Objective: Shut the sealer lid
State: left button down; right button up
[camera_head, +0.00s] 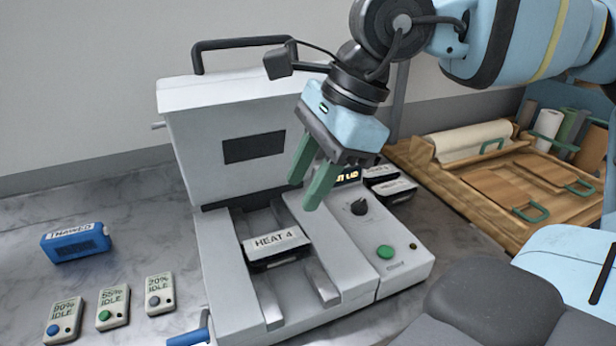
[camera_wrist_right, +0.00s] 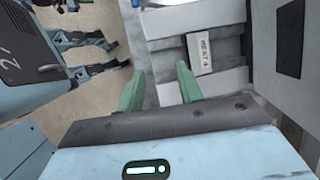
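The grey sealer (camera_head: 350,265) stands on the marble counter. Its lid (camera_head: 205,125) is raised and stands upright at the back, with a dark handle (camera_head: 245,42) along its top edge. A dark tray with a white label (camera_head: 275,240), reading HEAT 4 or MEAT 4, sits in the sealer bed; its label also shows in the right wrist view (camera_wrist_right: 200,54). My right gripper (camera_head: 311,186) is open and empty, in front of the lid's right side and above the bed. Its green fingers are apart in the right wrist view (camera_wrist_right: 160,88). My left gripper is not seen.
The sealer has a knob (camera_head: 358,207), a green button (camera_head: 385,252) and a lit display partly hidden by my gripper. Dark packs (camera_head: 392,188) lie behind its right side. A blue pack (camera_head: 75,243) and several small labelled boxes (camera_head: 113,307) lie left. A wooden tray (camera_head: 440,180) stands right.

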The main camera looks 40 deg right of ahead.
jog(key=shift+w+a+f, duration=0.1)
jog(key=shift+f, duration=0.2)
grip_shut()
dwell(1.2)
grip_release()
